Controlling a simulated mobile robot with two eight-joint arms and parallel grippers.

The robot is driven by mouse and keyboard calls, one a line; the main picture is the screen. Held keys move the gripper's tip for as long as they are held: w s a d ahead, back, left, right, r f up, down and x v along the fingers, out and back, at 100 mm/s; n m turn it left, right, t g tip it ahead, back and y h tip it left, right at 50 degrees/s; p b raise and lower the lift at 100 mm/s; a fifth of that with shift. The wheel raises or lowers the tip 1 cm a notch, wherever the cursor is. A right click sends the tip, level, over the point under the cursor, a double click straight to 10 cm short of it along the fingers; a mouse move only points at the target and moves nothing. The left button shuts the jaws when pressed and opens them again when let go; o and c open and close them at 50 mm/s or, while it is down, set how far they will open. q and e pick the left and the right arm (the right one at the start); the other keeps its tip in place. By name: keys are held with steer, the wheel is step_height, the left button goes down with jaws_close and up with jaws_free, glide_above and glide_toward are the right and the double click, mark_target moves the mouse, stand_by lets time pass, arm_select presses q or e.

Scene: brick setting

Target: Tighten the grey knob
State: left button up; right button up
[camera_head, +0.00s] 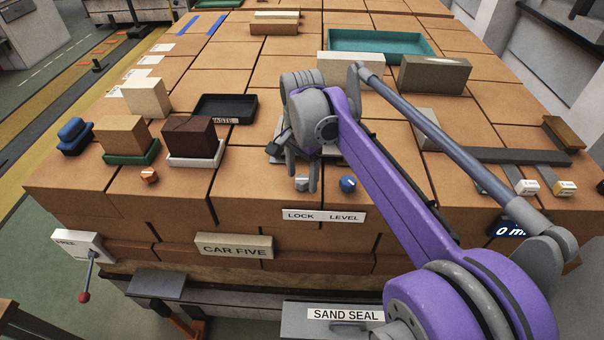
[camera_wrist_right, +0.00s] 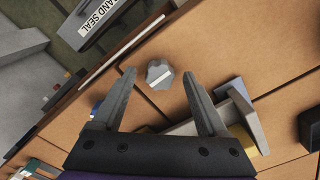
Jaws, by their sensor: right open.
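The grey knob (camera_head: 302,184) sits at the front of the brick top, above the LOCK and LEVEL label (camera_head: 323,216). In the right wrist view the grey faceted knob (camera_wrist_right: 159,74), with a pale bar across its face, shows in the gap between my fingertips. My right gripper (camera_head: 302,178) is open and points down at it, with a finger to either side and neither seen touching. The height gap between fingertips and knob is hard to tell. The wrist view also shows the right gripper (camera_wrist_right: 159,78) empty. My left gripper is not in view.
A blue knob (camera_head: 348,184) stands just right of the grey one, and an orange knob (camera_head: 149,176) farther left. A black tray (camera_head: 226,107), bricks on green and white trays, and a teal tray (camera_head: 380,42) stand around. A dark frame with small blocks lies right.

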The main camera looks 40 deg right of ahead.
mark_target(302, 179)
step_height(302, 179, up, 11)
steer(key=shift+p, duration=0.35)
steer(key=shift+f, duration=0.15)
stand_by(0.3)
steer(key=s+a+f+n+t, duration=0.2)
steer(key=s+a+f+n, duration=0.2)
steer(key=f, duration=0.3)
steer(key=s+a+f+n+t, duration=0.2)
steer(key=s+a+f+n, duration=0.1)
steer(key=a+f+n, duration=0.2)
steer(key=s+a+f+n+t, duration=0.1)
steer(key=s+a+f+n, duration=0.3)
steer(key=f+n, duration=0.3)
step_height(302, 179, down, 3)
steer(key=shift+s+a+r+t, duration=0.1)
steer(key=shift+s+a+t, duration=0.25)
steer(key=shift+a, duration=0.4)
